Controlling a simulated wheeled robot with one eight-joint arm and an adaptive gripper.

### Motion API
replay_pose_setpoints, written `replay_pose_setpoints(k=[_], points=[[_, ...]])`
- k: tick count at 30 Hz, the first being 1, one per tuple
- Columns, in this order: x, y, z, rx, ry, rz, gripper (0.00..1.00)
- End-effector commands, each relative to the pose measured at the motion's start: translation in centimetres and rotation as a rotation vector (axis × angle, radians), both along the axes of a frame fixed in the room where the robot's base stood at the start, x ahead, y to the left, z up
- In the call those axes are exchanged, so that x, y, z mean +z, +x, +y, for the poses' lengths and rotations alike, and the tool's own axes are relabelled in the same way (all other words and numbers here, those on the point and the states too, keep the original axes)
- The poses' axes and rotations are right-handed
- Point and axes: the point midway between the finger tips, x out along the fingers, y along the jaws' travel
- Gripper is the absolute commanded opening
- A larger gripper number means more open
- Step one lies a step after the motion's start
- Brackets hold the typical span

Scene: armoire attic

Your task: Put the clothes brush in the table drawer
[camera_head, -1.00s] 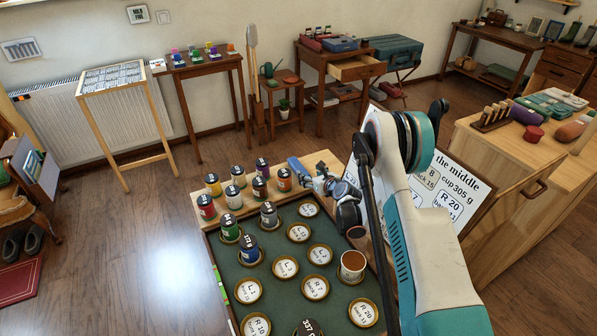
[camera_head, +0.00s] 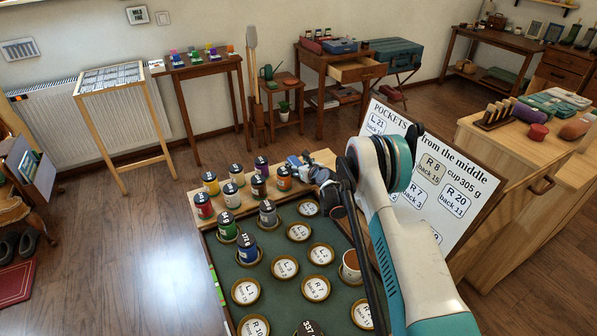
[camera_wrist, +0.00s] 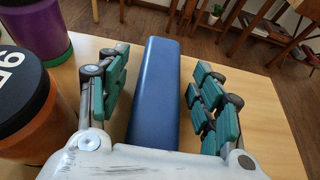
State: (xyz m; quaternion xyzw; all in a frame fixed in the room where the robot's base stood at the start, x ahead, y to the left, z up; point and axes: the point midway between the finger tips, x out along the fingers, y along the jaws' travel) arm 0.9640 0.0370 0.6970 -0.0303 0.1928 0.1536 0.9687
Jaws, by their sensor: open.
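A long blue block (camera_wrist: 155,100) lies on the light wooden board in the wrist view. It looks like the back of the clothes brush, but no bristles show. My gripper (camera_wrist: 163,78) is open, with its green-padded fingers on either side of the block and gaps to both sides. In the head view my gripper (camera_head: 306,168) is at the far right end of the board, mostly covering the block. The table drawer (camera_head: 358,69) stands pulled out of a dark wooden table (camera_head: 318,62) by the back wall.
Several paint tins (camera_head: 237,174) stand left of my gripper, and an orange tin (camera_wrist: 28,110) is close to its left finger. A green tray (camera_head: 270,285) with round labelled spots lies in front. A lettered board (camera_head: 440,190) stands right. Floor before the drawer table is open.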

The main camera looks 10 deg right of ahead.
Motion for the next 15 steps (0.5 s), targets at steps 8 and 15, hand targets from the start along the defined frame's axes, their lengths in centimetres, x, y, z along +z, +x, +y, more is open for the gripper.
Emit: replay_pose_setpoints(k=[8, 15], points=[[0.07, -0.03, -0.01, 0.000, 0.000, 0.000, 0.33], [0.07, -0.03, -0.01, 0.000, 0.000, 0.000, 0.06]])
